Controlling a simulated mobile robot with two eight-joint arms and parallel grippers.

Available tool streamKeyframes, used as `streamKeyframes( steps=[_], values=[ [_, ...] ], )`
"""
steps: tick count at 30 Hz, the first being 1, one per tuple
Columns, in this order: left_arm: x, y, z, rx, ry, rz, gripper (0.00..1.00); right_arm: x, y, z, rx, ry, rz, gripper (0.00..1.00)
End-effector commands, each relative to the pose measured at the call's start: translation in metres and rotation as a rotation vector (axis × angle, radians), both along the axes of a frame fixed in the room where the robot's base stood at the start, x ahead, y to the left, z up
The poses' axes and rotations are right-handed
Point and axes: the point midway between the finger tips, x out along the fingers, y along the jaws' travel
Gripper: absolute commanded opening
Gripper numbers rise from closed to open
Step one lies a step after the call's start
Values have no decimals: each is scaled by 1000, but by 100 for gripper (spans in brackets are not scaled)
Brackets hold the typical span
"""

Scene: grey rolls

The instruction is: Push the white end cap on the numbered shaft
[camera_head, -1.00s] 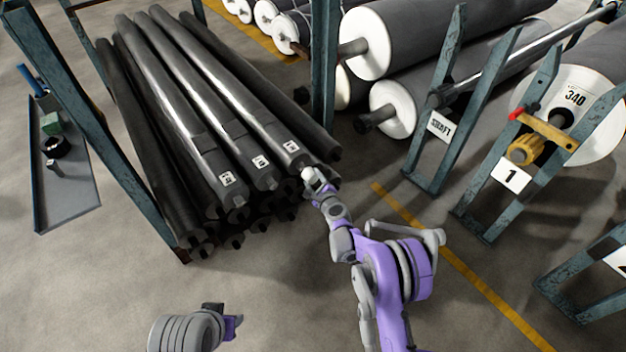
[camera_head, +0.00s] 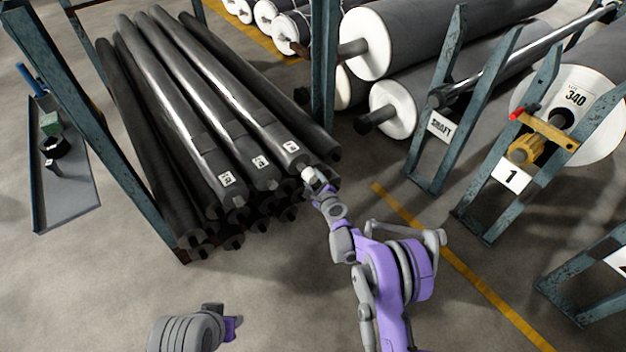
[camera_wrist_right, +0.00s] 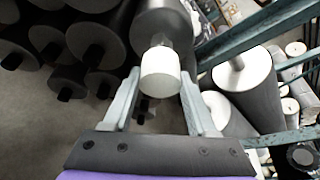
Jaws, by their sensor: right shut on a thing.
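The white end cap (camera_head: 308,173) is between the fingers of my right gripper (camera_head: 316,180), at the near end of a dark shaft (camera_head: 250,105) with a white label. In the right wrist view the cap (camera_wrist_right: 160,70) is in line with that shaft's end (camera_wrist_right: 160,22), and a narrower pale stub shows between them. My right gripper (camera_wrist_right: 159,85) is shut on the cap, one finger on each side. The label's number is too small to read. My left gripper (camera_head: 232,326) is low at the left, away from the shafts; its jaw opening is unclear.
Several other dark shafts (camera_head: 200,140) lie stacked beside the held one, inside a blue-green rack post (camera_head: 322,65). Large grey rolls (camera_head: 430,40) and a stand marked SHAFT (camera_head: 440,126) are to the right. The floor in front is clear.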

Motion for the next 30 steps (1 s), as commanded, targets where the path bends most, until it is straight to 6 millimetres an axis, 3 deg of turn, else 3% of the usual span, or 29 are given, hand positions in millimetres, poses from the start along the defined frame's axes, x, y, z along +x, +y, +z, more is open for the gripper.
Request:
streamKeyframes(
  steps=[30],
  values=[
    [1, 0, -8, 0, 0, 0, 41, 13, 9, -1, 0, 0, 0, 5]
  ],
)
